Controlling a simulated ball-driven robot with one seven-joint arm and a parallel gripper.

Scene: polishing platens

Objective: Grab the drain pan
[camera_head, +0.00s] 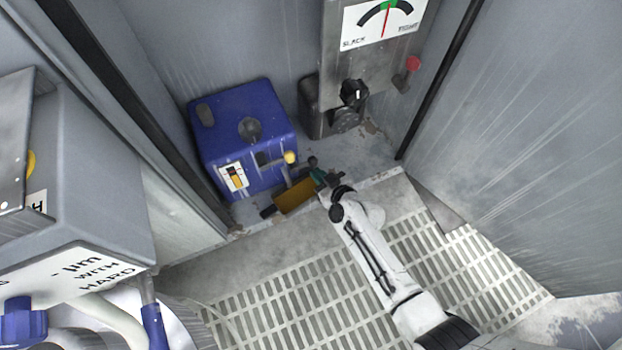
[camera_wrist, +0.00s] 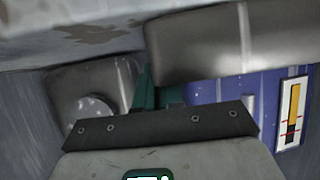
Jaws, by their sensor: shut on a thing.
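The drain pan (camera_head: 295,196) looks like a small open ochre-brown tray. It is low in front of the blue unit, in the middle of the head view. My gripper (camera_head: 321,177) is at the pan's right end and is shut on it there. The arm reaches up from the lower right. In the wrist view, the green fingers of my gripper (camera_wrist: 156,92) show beyond a dark bar with screws. Their tips are partly hidden behind a grey form at upper right. I cannot tell whether that form is the pan.
A blue unit (camera_head: 240,128) with a yellow knob (camera_head: 290,157) stands behind the pan. A grey motor-like housing (camera_head: 315,118) is to its right, under the gauge panel (camera_head: 370,60). Grey walls close in both sides. Slatted grating (camera_head: 290,310) covers the floor in front.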

